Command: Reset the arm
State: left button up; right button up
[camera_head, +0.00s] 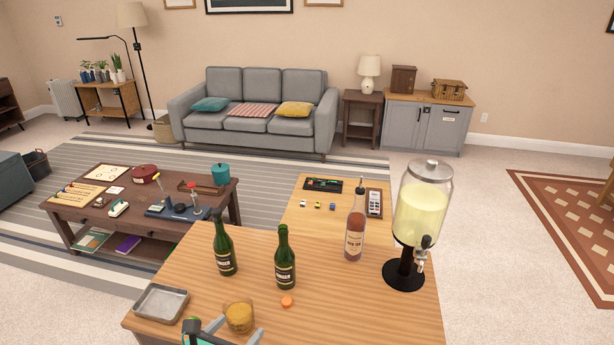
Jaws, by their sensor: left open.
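My left gripper (238,327) is at the bottom edge of the head view, over the near part of the wooden counter. Its two grey fingers are apart, so it is open. A small amber-brown round cup or jar (239,316) shows beside and partly between the fingertips. I cannot tell whether they touch it, but the fingers are not closed on it. Most of the left arm is below the frame. My right gripper is not in view.
The counter (335,310) bears two green bottles (224,252) (285,262), an orange cap (287,301), a metal tray (160,303), a pink bottle (355,230) and a drink dispenser (421,210). Its front right is clear. A dark coffee table (140,224) stands beyond, left.

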pick_arm(q)
jog(key=s+a+f+m+g+y, duration=0.1)
jog(key=s+a+f+m+g, duration=0.2)
jog(key=s+m, duration=0.6)
jog(key=s+a+f+m+g+y, duration=0.25)
jog(key=s+m, duration=0.25)
jog(key=m, duration=0.9)
jog(key=s+a+f+m+g+y, duration=0.15)
jog(key=s+m+g, duration=0.35)
jog(key=m, duration=0.6)
notch_tip(320, 180, down, 30)
jog(key=s, duration=0.1)
jog(key=s+a+f, duration=0.2)
jog(key=s+f, duration=0.8)
jog(key=s+a+f+g, duration=0.1)
jog(key=s+a+f, duration=0.1)
jog(key=s+f, duration=0.8)
jog(key=shift+f+m, duration=0.4)
jog(key=shift+f, duration=0.35)
